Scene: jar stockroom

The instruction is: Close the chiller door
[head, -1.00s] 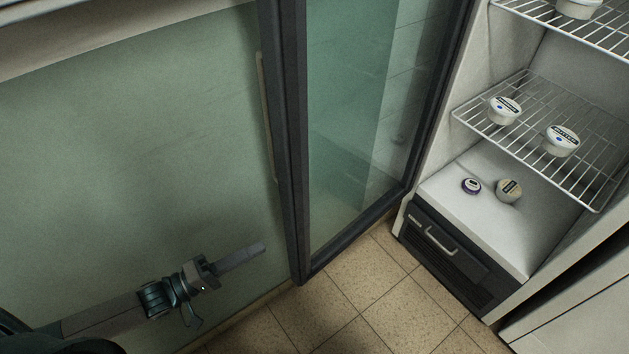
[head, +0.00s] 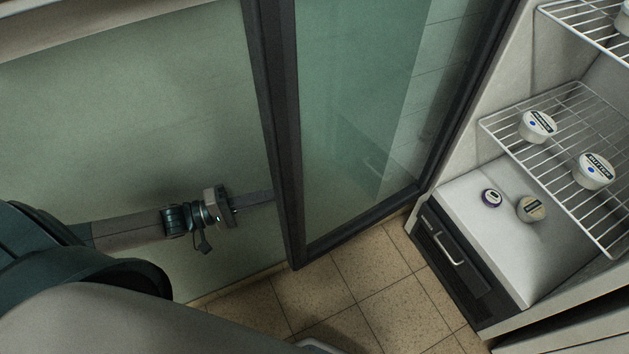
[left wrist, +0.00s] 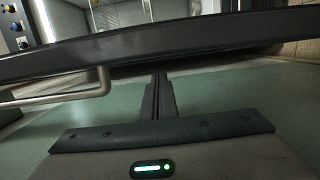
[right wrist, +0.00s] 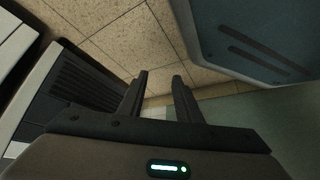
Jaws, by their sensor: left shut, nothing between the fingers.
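The chiller door (head: 360,130) stands open in the head view, a glass pane in a dark frame reaching from beside the chiller to a free edge (head: 270,120) near the middle. My left gripper (head: 272,196) is shut and empty, its fingertips at or very near that edge; contact cannot be told. In the left wrist view the shut fingers (left wrist: 159,78) point at the dark door frame (left wrist: 200,38), with a bar handle (left wrist: 70,92) to their left. My right gripper (right wrist: 158,77) is open and empty above the floor; it is outside the head view.
A dark grille (head: 455,255) is below. Tiled floor (head: 345,275) lies clear before it. A greenish panel (head: 110,130) fills the left.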

